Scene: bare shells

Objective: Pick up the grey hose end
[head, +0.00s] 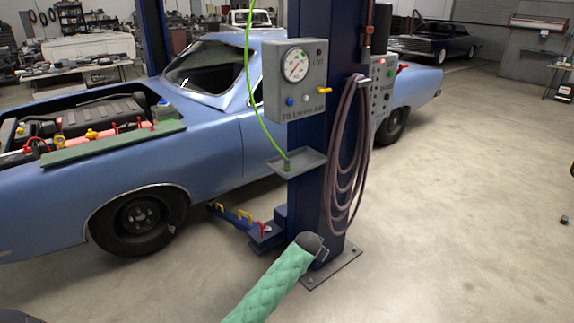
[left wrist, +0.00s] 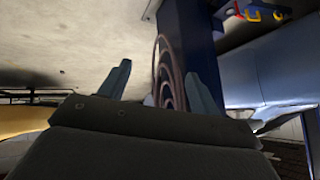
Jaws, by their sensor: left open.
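A mauve-grey hose (head: 340,190) hangs in long loops on the right side of the blue post (head: 308,190). I cannot make out a separate grey end on it. A bright green hose (head: 247,85) comes down to a green fitting (head: 287,165) on a small grey tray (head: 302,160). My left arm, in a green quilted sleeve, reaches up from below. My left gripper (head: 322,252) is low in front of the post, mostly hidden by its wrist. In the left wrist view the gripper (left wrist: 160,85) is open and empty, with the looped hose (left wrist: 170,75) beyond its fingers. My right gripper is not in view.
A gauge box (head: 296,80) and a button box (head: 382,88) are fixed to the post. A blue car (head: 215,140) stands behind it, with blue lift arms (head: 240,218) low at the left.

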